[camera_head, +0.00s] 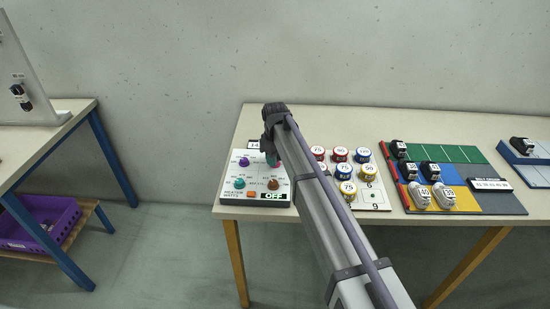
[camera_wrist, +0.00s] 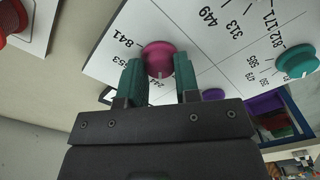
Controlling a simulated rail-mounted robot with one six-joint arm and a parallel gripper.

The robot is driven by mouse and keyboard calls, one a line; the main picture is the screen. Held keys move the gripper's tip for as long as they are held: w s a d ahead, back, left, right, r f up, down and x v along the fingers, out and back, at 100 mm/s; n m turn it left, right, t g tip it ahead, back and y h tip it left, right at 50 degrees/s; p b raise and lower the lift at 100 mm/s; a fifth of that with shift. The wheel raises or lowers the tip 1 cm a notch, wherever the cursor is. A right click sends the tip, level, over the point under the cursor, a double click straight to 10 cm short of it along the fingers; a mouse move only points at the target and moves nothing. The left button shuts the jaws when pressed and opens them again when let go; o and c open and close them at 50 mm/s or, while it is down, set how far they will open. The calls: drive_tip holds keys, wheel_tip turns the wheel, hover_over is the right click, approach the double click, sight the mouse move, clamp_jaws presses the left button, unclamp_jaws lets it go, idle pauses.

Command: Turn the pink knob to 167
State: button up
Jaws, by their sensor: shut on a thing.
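The pink knob (camera_wrist: 158,58) is on the white control panel (camera_wrist: 210,75), between the two green fingers of my gripper (camera_wrist: 160,80) in the wrist view. The fingers are shut on its sides. A short white mark shows on the knob's side facing my gripper, near a partly hidden number. In the head view my gripper (camera_head: 269,149) is over the back right of the panel (camera_head: 258,169) and mostly covers the pink knob.
The panel also bears a purple knob (camera_head: 244,161), a teal knob (camera_head: 239,183), a brown knob (camera_head: 273,184), an orange button (camera_head: 251,195) and an OFF display (camera_head: 274,196).

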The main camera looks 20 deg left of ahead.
drive_tip(key=n, duration=0.3)
drive_tip(key=shift+n, duration=2.1)
drive_tip(key=o, duration=0.9)
drive_tip(key=shift+o, duration=0.2)
wheel_tip(320, 180, up, 11)
drive_tip(key=p, duration=1.1)
